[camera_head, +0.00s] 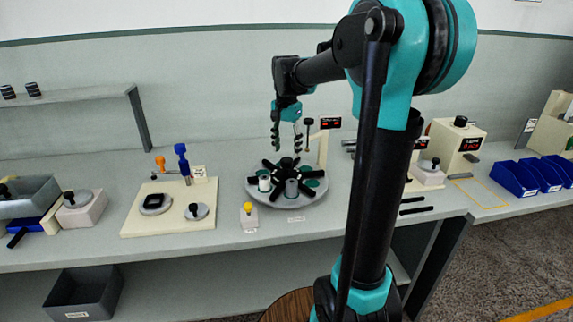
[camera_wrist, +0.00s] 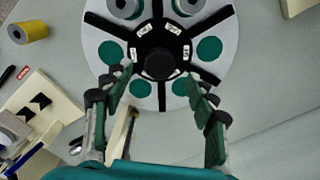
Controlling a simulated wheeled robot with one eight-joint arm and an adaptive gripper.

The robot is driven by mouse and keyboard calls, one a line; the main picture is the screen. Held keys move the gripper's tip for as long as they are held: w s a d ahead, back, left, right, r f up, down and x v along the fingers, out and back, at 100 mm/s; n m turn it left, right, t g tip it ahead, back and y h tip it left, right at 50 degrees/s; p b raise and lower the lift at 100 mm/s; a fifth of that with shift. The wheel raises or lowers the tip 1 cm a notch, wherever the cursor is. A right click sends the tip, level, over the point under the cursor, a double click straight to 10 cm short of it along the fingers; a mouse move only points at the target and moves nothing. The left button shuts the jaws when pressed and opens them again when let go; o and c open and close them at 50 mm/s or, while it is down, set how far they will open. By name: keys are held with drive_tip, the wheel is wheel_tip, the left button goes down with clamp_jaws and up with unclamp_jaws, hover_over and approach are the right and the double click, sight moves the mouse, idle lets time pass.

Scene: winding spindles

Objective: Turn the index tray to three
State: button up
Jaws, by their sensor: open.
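The index tray (camera_head: 311,196) is a round grey disc on the bench with black spokes, green round pockets and a dark central hub; it also shows in the wrist view (camera_wrist: 88,72). Small labels ring its hub (camera_wrist: 160,64); I cannot read them surely.
A small red display (camera_head: 330,123) on a post stands behind the tray. A cream board (camera_head: 136,224) with blue and orange knobs is at left. Blue bins (camera_head: 516,177) are far right.

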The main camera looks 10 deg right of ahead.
sight(286, 159)
wheel_tip(286, 159, down, 6)
drive_tip(key=shift+f, duration=0.25)
clamp_jaws()
idle(0.5)
